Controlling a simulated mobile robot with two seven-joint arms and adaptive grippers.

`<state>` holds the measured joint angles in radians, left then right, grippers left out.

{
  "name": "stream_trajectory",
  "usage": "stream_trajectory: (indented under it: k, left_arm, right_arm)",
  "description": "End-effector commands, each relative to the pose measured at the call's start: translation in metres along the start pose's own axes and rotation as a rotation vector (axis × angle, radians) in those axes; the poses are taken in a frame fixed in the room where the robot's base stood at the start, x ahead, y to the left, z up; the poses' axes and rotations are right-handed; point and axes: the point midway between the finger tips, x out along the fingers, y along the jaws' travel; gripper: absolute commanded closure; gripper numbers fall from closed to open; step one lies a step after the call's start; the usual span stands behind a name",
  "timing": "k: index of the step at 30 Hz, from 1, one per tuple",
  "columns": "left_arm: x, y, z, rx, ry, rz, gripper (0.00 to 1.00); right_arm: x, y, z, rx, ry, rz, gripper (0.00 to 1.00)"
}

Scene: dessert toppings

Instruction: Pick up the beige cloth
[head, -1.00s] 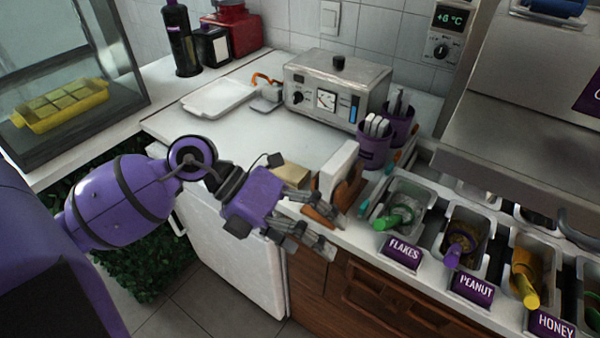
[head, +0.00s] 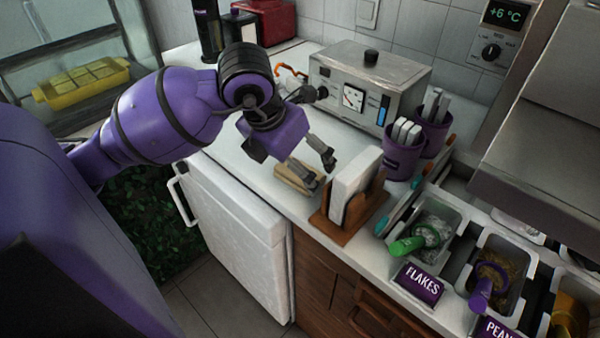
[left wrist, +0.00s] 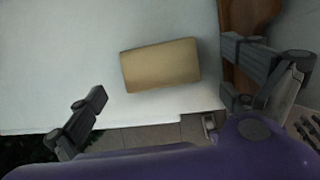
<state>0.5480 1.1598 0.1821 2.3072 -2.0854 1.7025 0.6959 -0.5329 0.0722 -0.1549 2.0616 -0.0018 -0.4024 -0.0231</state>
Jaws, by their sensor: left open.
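The beige cloth (head: 294,178) is a small folded block lying flat on the white counter, left of the wooden napkin holder. In the left wrist view the beige cloth (left wrist: 160,65) shows whole, near the top middle, ahead of the fingers. My left gripper (head: 316,168) is open and empty, above the counter beside the cloth, and partly covers it in the head view. In the left wrist view the fingers of my left gripper (left wrist: 170,95) are spread wide, one on each side of the cloth and apart from it. My right gripper is not in view.
The wooden holder (head: 345,222) with white napkins (head: 352,185) stands close right of the cloth. Behind are a metal box with a dial (head: 366,85) and purple cups (head: 400,160). Topping bins (head: 430,220) line the right. The counter's front edge is close to the cloth.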

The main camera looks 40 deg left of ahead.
Motion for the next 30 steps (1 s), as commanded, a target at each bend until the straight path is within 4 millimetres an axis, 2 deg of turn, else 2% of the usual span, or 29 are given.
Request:
stream_trajectory:
  k: [3, 6, 14, 24, 30]
  left_arm:
    - [0.019, 0.0, -0.001, -0.002, 0.001, -0.002, 0.0]
    - [0.028, 0.0, -0.001, -0.001, 0.001, -0.002, 0.0]
    - [0.03, 0.0, -0.001, 0.001, -0.001, -0.001, 0.0]
    - [0.03, 0.0, -0.001, 0.001, 0.0, -0.001, 0.45]
    - [0.03, 0.0, -0.001, 0.001, 0.0, -0.001, 0.46]
  right_arm:
    - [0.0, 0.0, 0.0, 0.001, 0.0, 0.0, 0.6]
    - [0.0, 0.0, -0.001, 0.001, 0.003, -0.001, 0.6]
    - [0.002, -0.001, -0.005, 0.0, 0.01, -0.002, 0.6]
    - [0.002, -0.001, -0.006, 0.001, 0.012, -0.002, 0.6]
    - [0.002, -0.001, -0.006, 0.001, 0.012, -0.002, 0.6]
